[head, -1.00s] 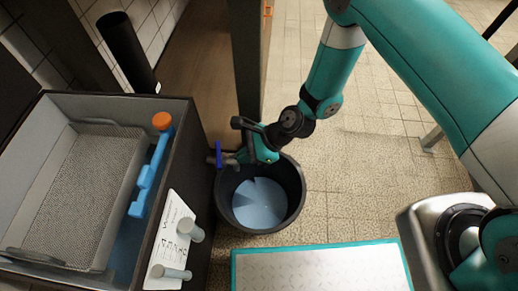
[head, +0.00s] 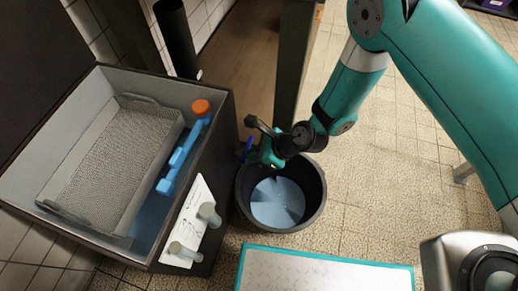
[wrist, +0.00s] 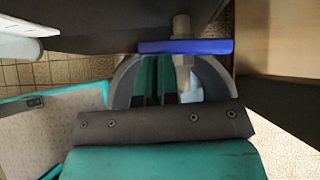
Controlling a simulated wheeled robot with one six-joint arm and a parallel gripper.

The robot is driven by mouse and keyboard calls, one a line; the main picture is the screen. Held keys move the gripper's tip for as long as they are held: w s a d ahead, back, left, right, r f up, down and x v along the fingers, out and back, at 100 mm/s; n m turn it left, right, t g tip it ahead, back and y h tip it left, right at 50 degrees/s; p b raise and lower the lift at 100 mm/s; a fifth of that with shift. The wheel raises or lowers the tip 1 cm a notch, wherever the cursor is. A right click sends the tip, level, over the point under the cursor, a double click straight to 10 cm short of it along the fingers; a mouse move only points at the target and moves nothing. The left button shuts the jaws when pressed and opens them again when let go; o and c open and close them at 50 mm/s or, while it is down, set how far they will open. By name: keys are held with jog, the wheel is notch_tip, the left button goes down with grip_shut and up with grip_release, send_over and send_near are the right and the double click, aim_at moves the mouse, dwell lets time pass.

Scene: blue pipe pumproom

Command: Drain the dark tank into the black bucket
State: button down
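The dark tank (head: 225,120) stands at the left in the head view, with blue liquid (head: 152,220) beside its mesh tray. The black bucket (head: 322,190) stands on the floor against its right side, with light blue liquid (head: 277,203) inside. A blue valve handle (head: 246,150) shows above the bucket's left rim. In the wrist view the handle (wrist: 185,46) lies crosswise over a grey spout (wrist: 183,68), parallel to the tank wall. My gripper (wrist: 156,62) has its fingers together with nothing visible between them, just beside the spout and over the bucket. The head view partly hides the fingertips.
A blue float arm with an orange knob (head: 201,107) is in the tank. A dark post (head: 294,70) stands behind the bucket. A teal-edged plate (head: 325,268) lies in front.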

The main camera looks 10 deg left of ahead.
jog(key=shift+s+a+r, duration=0.1)
jog(key=shift+s+a, duration=0.05)
jog(key=shift+a, duration=0.4)
jog(key=shift+d, duration=0.1)
jog(key=s+d+r+p, duration=0.1)
jog(key=d+r+p, duration=0.3)
jog(key=d+r, duration=0.3)
jog(key=d, duration=0.5)
jog(key=shift+p, duration=0.4)
jog(key=shift+a, duration=0.1)
